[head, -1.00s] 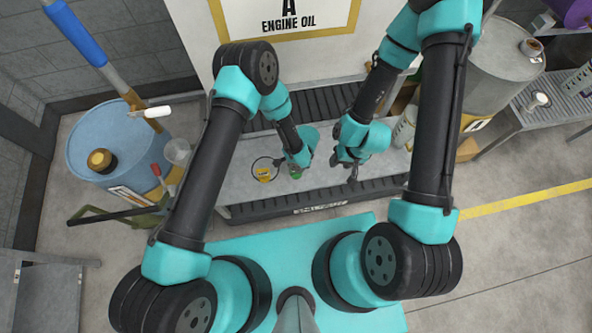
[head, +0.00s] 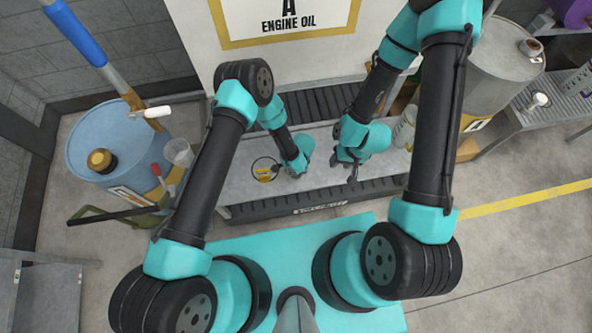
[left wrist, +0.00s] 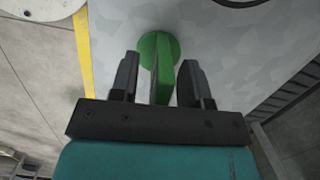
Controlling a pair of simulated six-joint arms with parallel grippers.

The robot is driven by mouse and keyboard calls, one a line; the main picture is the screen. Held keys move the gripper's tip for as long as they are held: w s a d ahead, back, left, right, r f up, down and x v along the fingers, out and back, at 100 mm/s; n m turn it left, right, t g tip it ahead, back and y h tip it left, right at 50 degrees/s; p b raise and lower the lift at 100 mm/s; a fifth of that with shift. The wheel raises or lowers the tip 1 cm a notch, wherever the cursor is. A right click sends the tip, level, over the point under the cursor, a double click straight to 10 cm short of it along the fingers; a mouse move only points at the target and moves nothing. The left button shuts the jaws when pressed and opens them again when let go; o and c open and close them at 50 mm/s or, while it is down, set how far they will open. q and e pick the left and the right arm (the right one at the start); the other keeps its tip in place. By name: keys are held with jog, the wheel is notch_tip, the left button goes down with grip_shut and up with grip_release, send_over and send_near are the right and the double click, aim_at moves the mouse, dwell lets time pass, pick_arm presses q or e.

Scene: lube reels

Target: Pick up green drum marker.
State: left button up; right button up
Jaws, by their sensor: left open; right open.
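The green drum marker (left wrist: 164,60) shows in the left wrist view as a round green base with an upright flat fin. It rests on a light grey surface. My left gripper (left wrist: 158,75) is open, with one dark finger on each side of the fin; the fin stands between them, and I see no clear grip. In the head view my left gripper (head: 296,172) is low over the grey bench, and the marker is hidden there. My right gripper (head: 343,160) is open and empty above the bench, to the right of the left one.
A yellow tag with a dark wire loop (head: 263,173) lies on the grey bench (head: 235,185), left of my left gripper. A blue drum (head: 95,135) stands at the left and a grey drum (head: 500,65) at the right. A white container (head: 404,130) stands near my right arm.

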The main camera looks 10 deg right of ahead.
dwell(0.3)
pick_arm(q)
grip_shut()
dwell(0.5)
jog(key=shift+r, duration=0.8)
notch_tip(320, 180, up, 2)
jog(key=s+a+r, duration=0.1)
jog(key=s+a, duration=0.2)
jog(key=s, duration=1.2)
jog(key=shift+s+r, duration=0.2)
jog(key=shift+s, duration=0.15)
